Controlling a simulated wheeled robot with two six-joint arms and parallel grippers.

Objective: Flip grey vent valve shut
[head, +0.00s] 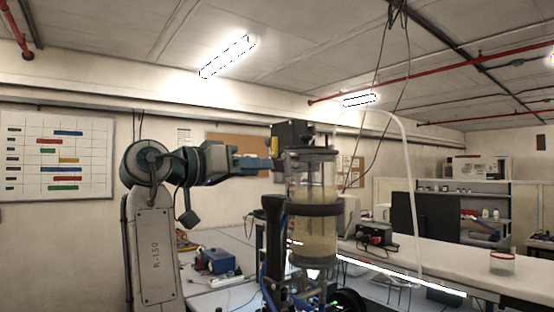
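The sealed cylinder (314,234) stands upright near the middle of the head view. It is a clear chamber with cloudy yellowish contents, a dark band around its middle and dark end caps. A black block (293,133) sits at its top. I cannot make out the grey vent valve among the small fittings there. Dark parts with blue cables stand at the cylinder's lower left. They seem to belong to my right gripper (273,212), but its fingertips cannot be picked out. My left gripper cannot be identified in this view.
A grey and teal jointed arm (148,235) marked R-150 reaches toward the cylinder's top from the left. A white bench (440,262) runs behind to the right, with a jar (502,263) on it. A blue box (217,260) sits on the left bench. Cables hang from the ceiling.

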